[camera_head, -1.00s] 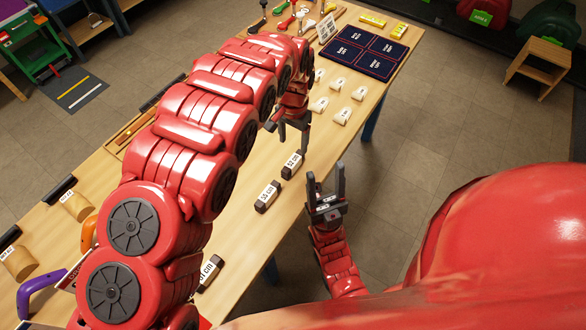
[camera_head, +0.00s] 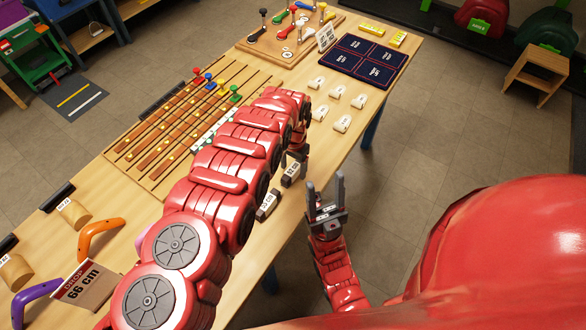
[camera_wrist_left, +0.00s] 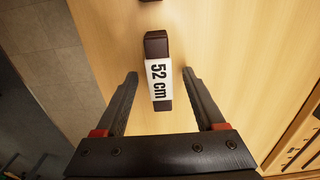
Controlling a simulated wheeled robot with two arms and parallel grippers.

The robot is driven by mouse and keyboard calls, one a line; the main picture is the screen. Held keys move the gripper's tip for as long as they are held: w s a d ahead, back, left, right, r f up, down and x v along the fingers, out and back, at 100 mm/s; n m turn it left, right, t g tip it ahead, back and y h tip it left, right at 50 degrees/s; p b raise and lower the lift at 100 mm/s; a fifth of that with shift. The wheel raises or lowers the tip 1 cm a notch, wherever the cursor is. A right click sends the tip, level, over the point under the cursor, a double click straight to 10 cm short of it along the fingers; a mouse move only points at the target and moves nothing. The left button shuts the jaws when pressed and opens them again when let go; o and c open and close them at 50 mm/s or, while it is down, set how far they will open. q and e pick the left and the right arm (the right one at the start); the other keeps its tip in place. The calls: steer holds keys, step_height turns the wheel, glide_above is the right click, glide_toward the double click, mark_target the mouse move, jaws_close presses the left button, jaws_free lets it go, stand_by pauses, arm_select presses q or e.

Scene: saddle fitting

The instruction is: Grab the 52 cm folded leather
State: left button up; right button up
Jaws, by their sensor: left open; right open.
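The 52 cm folded leather (camera_head: 291,174) is a small dark brown bar with a white label. It lies on the table near its front edge. In the left wrist view the 52 cm folded leather (camera_wrist_left: 158,70) lies lengthwise ahead of my left gripper (camera_wrist_left: 158,77), its near end between the two open fingers and apart from both. In the head view my left arm partly hides that gripper (camera_head: 296,158). My right gripper (camera_head: 325,187) is open and empty, off the table's front edge, fingers pointing up.
Another labelled leather (camera_head: 267,205) lies just left of the 52 cm one. Several white tags (camera_head: 337,92) and a dark mat (camera_head: 364,58) lie farther right. A slotted wooden board (camera_head: 150,150) lies behind my left arm. A 66 cm card (camera_head: 85,283) stands at the left.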

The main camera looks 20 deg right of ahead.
arm_select(q)
steer(key=shift+f, duration=0.5)
jaws_close()
